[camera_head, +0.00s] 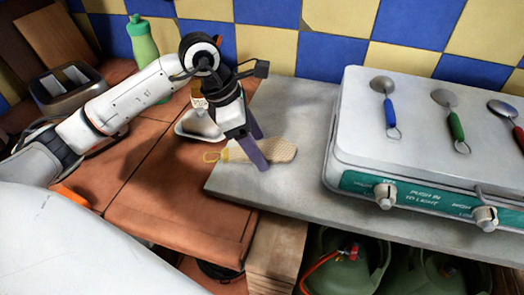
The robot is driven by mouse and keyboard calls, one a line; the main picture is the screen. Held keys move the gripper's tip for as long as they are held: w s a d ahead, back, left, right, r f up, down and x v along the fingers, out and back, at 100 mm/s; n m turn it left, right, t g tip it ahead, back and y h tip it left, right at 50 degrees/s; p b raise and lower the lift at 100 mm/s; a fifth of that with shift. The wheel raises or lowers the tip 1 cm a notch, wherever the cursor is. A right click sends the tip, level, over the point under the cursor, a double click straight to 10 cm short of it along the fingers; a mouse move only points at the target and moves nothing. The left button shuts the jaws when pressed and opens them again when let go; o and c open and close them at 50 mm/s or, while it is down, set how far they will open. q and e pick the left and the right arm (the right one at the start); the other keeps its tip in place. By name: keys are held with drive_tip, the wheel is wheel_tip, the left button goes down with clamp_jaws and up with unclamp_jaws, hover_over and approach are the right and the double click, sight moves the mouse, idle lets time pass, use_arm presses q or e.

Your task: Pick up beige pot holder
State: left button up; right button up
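The beige pot holder (280,151) lies on the grey slab left of the stove, its yellow hanging loop pointing left toward the slab's edge. My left gripper (261,152) reaches down over it with two purple-grey fingers apart. The nearer finger crosses in front of the pot holder and hides part of it; the other finger is on its far side. I cannot tell whether the fingers touch it. My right gripper is not in view.
A white stove (430,150) stands right of the pot holder, with several coloured-handled utensils on top. Gas cylinders (345,262) stand below the slab.

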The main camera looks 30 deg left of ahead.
use_arm(q)
drive_tip(key=c, duration=0.9)
